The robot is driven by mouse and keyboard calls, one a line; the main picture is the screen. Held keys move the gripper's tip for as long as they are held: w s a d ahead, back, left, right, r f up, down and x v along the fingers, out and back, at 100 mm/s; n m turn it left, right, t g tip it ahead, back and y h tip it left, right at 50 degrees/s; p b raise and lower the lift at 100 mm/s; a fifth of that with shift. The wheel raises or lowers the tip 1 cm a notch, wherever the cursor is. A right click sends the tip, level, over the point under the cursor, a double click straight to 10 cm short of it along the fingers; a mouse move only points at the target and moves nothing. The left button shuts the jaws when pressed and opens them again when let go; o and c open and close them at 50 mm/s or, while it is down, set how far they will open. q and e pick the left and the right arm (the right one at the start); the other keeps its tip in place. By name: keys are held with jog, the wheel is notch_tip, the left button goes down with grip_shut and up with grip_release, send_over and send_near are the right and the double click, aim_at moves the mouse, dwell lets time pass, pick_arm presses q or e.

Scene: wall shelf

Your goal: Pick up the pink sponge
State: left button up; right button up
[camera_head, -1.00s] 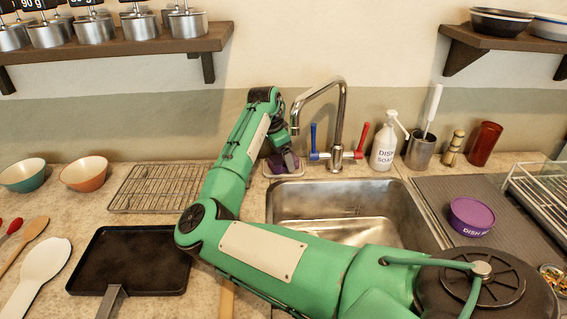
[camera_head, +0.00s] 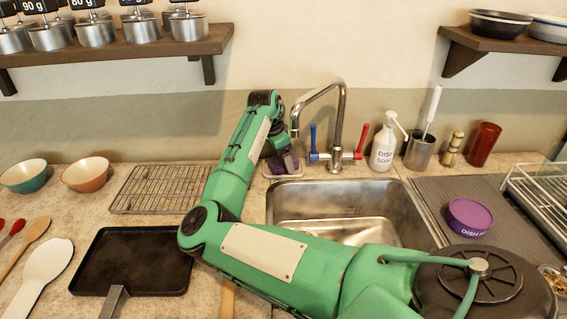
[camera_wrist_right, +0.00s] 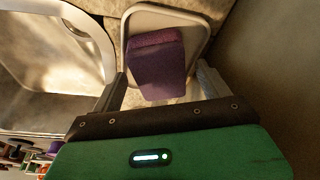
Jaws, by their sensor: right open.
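The sponge (camera_wrist_right: 157,62) looks purple rather than pink. It lies in a pale shallow dish (camera_wrist_right: 195,20) with a rounded rim. In the head view the sponge (camera_head: 276,166) shows only partly behind my gripper, in the dish (camera_head: 292,175) at the back left corner of the sink. My right gripper (camera_wrist_right: 161,72) is open, one finger on each side of the sponge's near end. Whether the fingers touch it cannot be told. In the head view the right gripper (camera_head: 288,157) points down at the sponge. My left gripper is not in view.
The faucet (camera_head: 340,120) with blue and red handles stands right beside my gripper. The sink (camera_head: 340,190) lies in front of it. A wire rack (camera_head: 150,188) and a dark pan (camera_head: 130,262) lie to the left. A soap bottle (camera_head: 383,148) stands to the right.

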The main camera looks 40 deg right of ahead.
jog(key=c, duration=1.1)
